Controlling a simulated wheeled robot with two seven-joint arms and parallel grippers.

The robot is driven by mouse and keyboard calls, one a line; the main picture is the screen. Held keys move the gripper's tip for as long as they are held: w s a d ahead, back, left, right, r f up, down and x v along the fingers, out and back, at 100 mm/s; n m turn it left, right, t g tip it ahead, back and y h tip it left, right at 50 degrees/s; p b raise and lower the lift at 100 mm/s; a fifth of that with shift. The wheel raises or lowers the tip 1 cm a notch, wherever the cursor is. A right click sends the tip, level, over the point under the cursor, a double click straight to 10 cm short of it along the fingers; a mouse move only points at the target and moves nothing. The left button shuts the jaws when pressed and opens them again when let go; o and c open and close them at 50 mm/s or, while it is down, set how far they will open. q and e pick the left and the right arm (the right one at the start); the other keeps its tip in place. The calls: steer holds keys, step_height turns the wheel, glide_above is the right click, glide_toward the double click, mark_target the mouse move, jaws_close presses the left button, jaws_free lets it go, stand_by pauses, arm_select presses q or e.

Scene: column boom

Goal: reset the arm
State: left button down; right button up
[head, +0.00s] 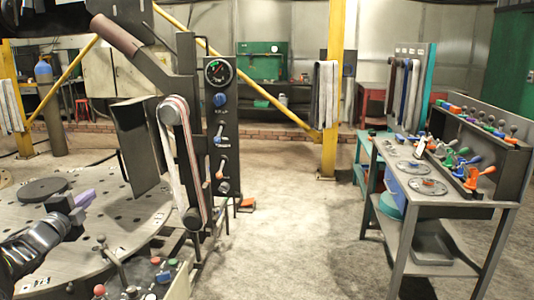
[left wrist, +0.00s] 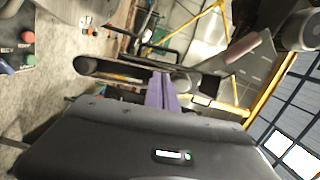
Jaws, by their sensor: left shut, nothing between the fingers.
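My left gripper (head: 84,198) shows in the head view at the left, above the round perforated table (head: 120,222). Its purple fingers are together with nothing between them; they also show in the left wrist view (left wrist: 162,92). The fingers are apart from the dark machine column to their right. A belt-wrapped arm (head: 180,160) hangs down along that column. My right gripper is not in view.
A control box (head: 150,282) with coloured buttons and a joystick stands at the bottom. A dark disc (head: 42,190) lies on the round table. A workbench (head: 440,197) with several coloured levers stands at the right. The floor (head: 300,225) between is mostly clear.

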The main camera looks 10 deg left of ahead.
arm_select(q)
steer(key=s+d+f+n+g, duration=0.2)
steer(key=d+f+n, duration=0.4)
steer(key=f, duration=0.6)
steer(key=s+d+f+n+g+h, duration=0.1)
steer(key=d+f+n+g, duration=0.25)
steer(key=d+f, duration=0.6)
steer(key=s+d+f+n+g, duration=0.2)
steer(key=d+f+n, duration=0.35)
steer(key=f, duration=0.85)
steer(key=s+d+f+n+g+h+p, duration=0.1)
steer(key=s+d+f+n+g+h, duration=0.2)
steer(key=s+d+f, duration=0.95)
steer(key=s+d+f+g+h, duration=0.1)
steer(key=s+d+g, duration=0.2)
steer(key=s+d, duration=0.6)
steer(key=s+d+f+m+g+h+p, duration=0.1)
steer(key=s+d+f+g, duration=0.1)
steer(key=s+d, duration=0.7)
steer(key=shift+s+d+g+h, duration=0.15)
steer(key=shift+s+g+h, duration=0.15)
steer(key=shift+s+g, duration=0.45)
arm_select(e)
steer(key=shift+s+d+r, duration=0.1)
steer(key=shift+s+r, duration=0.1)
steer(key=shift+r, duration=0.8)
arm_select(q)
steer(key=shift+w, duration=0.1)
